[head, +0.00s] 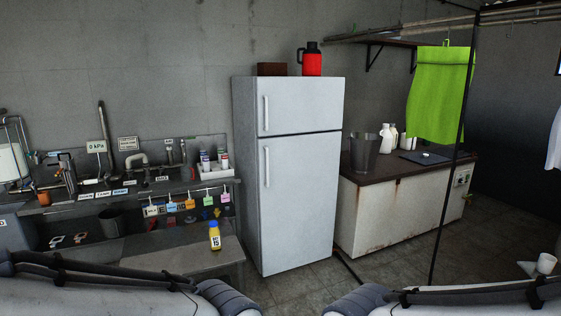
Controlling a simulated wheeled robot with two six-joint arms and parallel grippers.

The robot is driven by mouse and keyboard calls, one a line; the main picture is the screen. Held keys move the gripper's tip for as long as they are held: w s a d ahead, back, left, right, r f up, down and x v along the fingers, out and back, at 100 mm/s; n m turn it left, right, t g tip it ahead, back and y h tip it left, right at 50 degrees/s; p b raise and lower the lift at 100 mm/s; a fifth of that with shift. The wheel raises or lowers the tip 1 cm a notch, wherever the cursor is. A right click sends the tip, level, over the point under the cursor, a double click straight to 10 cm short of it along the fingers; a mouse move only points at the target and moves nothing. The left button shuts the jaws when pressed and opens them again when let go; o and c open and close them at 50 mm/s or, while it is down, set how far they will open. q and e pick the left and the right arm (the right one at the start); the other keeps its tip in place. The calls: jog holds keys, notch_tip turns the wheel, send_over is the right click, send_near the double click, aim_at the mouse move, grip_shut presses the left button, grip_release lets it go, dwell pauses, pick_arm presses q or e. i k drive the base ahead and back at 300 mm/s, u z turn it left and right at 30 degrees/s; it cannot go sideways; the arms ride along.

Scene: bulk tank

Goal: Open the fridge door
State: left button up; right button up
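A white two-door fridge (290,170) stands against the back wall near the middle of the head view. Its small upper door (302,105) and tall lower door (302,200) both look shut. Each door has a vertical handle on its left side: the upper handle (266,113) and the lower handle (266,166). Parts of my two arms show along the bottom edge, left and right. Neither of my grippers is in view, and nothing of mine touches the fridge.
A red and black jug (312,60) and a brown box (272,69) stand on the fridge. A cluttered bench with a yellow bottle (215,236) is to the left. A rusty white chest (400,212) is close on the right. Floor shows in front.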

aim_at(298, 174)
jog(key=u, duration=0.05)
jog(key=i, duration=2.75)
jog(key=u, duration=0.2)
